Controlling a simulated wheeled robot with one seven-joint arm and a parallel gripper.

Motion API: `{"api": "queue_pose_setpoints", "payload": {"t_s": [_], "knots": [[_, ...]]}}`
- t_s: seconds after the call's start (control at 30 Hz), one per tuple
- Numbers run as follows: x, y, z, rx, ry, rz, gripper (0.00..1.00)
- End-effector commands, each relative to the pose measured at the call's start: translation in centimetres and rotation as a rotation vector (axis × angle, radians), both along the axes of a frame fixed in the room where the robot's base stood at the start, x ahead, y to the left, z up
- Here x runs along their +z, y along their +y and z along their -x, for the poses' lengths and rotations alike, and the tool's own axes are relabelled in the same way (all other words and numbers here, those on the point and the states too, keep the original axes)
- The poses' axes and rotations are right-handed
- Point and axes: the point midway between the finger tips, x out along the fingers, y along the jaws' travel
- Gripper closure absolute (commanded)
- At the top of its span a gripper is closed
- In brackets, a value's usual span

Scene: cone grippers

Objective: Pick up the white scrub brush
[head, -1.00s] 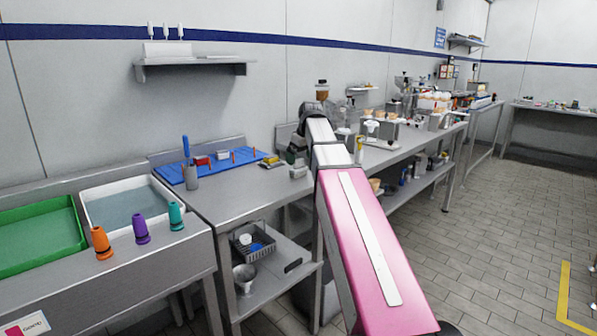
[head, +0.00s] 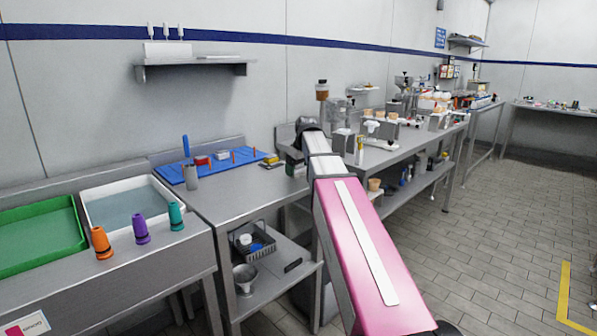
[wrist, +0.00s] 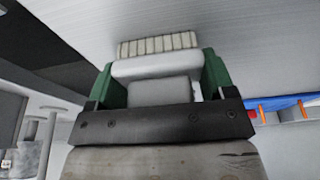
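In the wrist view the white scrub brush (wrist: 155,66) lies between the two green fingers of my gripper (wrist: 163,78), its pale bristle block (wrist: 158,44) facing away from the palm. The brush fills nearly all of the space between the fingers. Its right edge looks level with the right finger and its left edge overlaps the left one. I cannot tell whether the fingers press on it. In the head view my gripper (head: 294,160) is low over the right part of the steel counter (head: 235,193), and the brush is mostly hidden there.
A blue mat (head: 205,172) with a white box (head: 221,155), a red block and orange pegs lies left of my gripper. A yellow sponge (head: 270,161) is close beside it. The counter's front is clear.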

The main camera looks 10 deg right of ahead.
Motion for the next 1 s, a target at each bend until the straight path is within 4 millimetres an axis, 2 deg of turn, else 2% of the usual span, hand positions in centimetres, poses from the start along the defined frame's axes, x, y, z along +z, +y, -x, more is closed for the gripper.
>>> {"api": "queue_pose_setpoints", "payload": {"t_s": [0.43, 0.57, 0.7, 0.8, 1.0], "knots": [[0.7, 0.0, 0.0, 0.0, -0.001, -0.001, 0.47], [2.0, 0.0, -0.1, 0.0, -0.001, -0.001, 0.47], [4.4, 0.0, -0.1, 0.0, -0.002, 0.0, 0.47], [5.6, 2.0, 1.9, 0.004, -0.002, 0.0, 0.47], [8.2, 5.3, 4.7, 0.003, -0.002, 0.0, 0.47]]}}
